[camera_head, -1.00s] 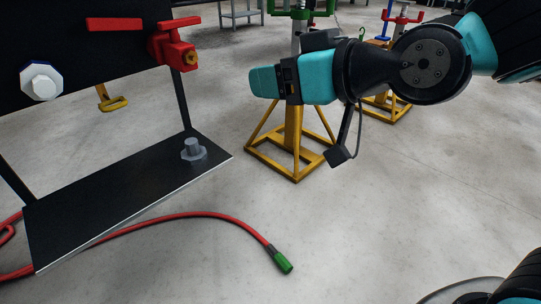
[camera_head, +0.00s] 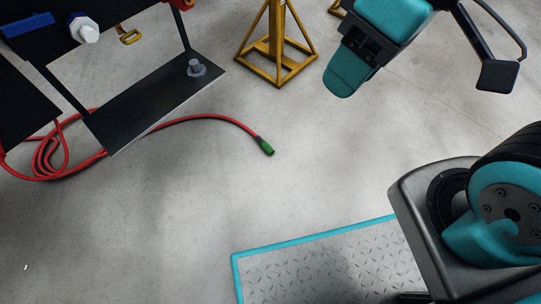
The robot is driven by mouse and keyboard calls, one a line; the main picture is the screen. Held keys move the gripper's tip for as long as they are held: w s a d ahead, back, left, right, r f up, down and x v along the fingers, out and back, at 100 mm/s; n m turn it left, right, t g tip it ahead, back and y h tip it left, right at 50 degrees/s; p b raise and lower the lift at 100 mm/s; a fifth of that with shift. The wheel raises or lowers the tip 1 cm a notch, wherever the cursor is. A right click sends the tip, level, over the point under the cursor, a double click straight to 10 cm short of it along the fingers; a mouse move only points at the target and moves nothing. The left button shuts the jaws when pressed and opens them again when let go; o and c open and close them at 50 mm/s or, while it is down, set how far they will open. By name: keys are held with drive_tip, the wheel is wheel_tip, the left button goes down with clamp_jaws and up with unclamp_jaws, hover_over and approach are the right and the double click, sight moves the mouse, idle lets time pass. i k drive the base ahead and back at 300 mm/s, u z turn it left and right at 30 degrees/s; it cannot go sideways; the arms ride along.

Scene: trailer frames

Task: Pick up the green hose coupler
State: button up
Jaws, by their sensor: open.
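The green hose coupler (camera_head: 266,146) lies on the concrete floor near the middle of the view. It is on the free end of a red hose (camera_head: 206,116), which curves away to the left under a black shelf. My gripper (camera_head: 338,88) is at the upper right, pointing down and to the left. It is well above the floor, apart from the coupler and to its upper right. It holds nothing that I can see. The gap between its fingers is hard to make out from this angle.
A black shelf (camera_head: 135,105) with a grey bolt (camera_head: 196,68) on it stands left of the coupler. A yellow stand (camera_head: 275,60) is behind it. The red hose lies coiled at the left. The floor around the coupler is clear.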

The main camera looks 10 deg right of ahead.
sight(266, 148)
drive_tip(key=z, duration=0.85)
drive_tip(key=i, duration=0.65)
drive_tip(key=u, duration=0.9)
